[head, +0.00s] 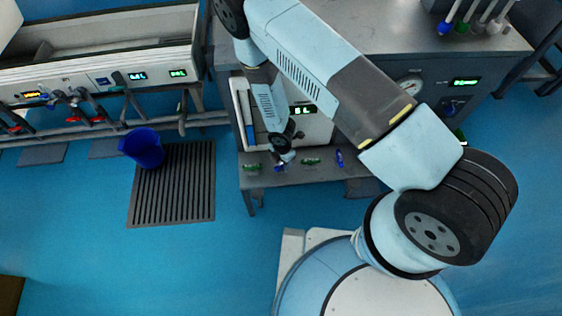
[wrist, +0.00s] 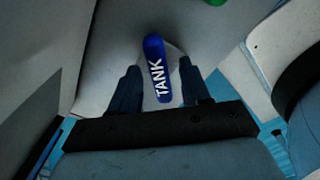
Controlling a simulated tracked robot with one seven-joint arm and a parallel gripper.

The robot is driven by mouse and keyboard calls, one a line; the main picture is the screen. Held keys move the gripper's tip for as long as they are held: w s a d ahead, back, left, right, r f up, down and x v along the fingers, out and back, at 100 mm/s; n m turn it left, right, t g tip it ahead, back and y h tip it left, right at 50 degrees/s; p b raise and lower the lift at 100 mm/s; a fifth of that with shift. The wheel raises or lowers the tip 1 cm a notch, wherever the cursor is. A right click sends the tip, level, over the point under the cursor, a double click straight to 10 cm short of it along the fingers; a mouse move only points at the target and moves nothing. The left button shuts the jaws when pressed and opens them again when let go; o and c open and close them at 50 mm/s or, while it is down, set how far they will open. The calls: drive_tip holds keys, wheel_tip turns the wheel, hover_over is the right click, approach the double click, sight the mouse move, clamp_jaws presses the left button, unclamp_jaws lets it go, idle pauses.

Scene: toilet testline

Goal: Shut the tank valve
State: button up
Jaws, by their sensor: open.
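The tank valve handle is a blue lever (wrist: 157,68) with white lettering "TANK", on a pale round base in the wrist view. It runs nearly up and down in that picture, tilted slightly. My gripper (wrist: 159,80) is open, with one dark finger on each side of the lever and visible gaps between. I cannot tell how deep the fingers reach. In the head view my gripper (head: 283,154) points down at the low grey bench, and a little of the blue lever (head: 279,168) shows below it.
On the bench (head: 262,182), green handles stand left (head: 252,166) and right (head: 311,161) of my gripper, with another blue handle (head: 339,157) farther right. A pale panel (head: 318,125) with a display rises behind.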

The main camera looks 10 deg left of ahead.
drive_tip(key=shift+c, duration=0.3)
clamp_jaws()
drive_tip(key=shift+a, duration=0.25)
drive_tip(key=shift+d, duration=0.15)
drive_tip(key=shift+m, duration=0.7)
drive_tip(key=m, duration=0.6)
drive_tip(key=shift+d+m, duration=0.1)
drive_tip(key=shift+m, duration=0.3)
